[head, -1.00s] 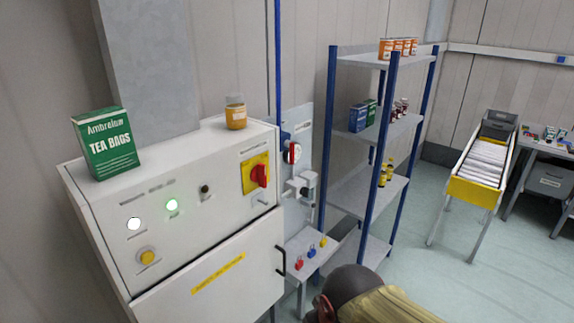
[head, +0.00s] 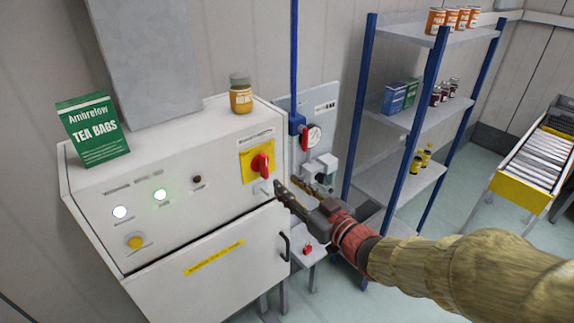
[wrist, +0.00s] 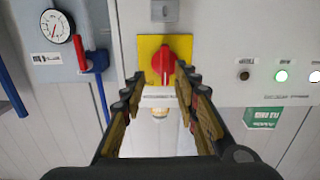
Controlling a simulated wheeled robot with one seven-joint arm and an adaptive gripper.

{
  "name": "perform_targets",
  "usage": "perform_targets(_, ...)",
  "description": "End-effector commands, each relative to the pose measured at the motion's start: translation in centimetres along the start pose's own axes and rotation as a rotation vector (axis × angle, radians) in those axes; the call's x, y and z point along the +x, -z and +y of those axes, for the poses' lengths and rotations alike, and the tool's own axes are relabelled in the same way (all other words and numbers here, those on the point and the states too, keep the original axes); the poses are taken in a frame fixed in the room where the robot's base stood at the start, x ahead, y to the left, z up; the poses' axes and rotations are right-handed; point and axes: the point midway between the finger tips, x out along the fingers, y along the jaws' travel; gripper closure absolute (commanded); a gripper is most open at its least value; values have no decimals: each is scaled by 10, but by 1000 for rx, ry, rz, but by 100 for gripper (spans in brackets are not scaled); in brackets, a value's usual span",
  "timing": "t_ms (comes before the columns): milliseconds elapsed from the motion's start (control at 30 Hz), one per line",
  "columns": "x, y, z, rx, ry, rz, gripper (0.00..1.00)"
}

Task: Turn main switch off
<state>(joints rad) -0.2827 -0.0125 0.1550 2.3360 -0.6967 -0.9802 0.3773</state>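The main switch (head: 261,164) is a red rotary knob on a yellow plate (head: 249,172), at the upper right of the white cabinet's (head: 230,262) front. It also shows in the wrist view as a red knob (wrist: 164,62) just beyond my fingertips. My gripper (head: 284,186) is in front of the cabinet, a little below and right of the switch in the head view. In the wrist view its two fingers (wrist: 158,78) are spread apart with nothing between them. The knob looks clear of the fingers, though the exact gap cannot be told.
A tea box (head: 93,129) and an orange-brown jar (head: 241,94) stand on the cabinet top. Indicator lights and a yellow button (head: 135,242) are on the panel. Right of it are a gauge (head: 314,135), a red-handled valve and blue shelving (head: 362,110). A black door handle (head: 285,246) sits below.

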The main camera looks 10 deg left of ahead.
Motion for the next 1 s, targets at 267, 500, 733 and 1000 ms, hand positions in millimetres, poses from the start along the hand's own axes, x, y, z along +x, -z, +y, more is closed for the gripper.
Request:
perform_targets(267,16,14,-6,30,22,48,70)
perform_targets(500,53,15,-7,30,21,46,70)
perform_targets(733,74,16,-6,29,19,47,70)
perform_targets(1000,78,16,-6,29,18,47,70)
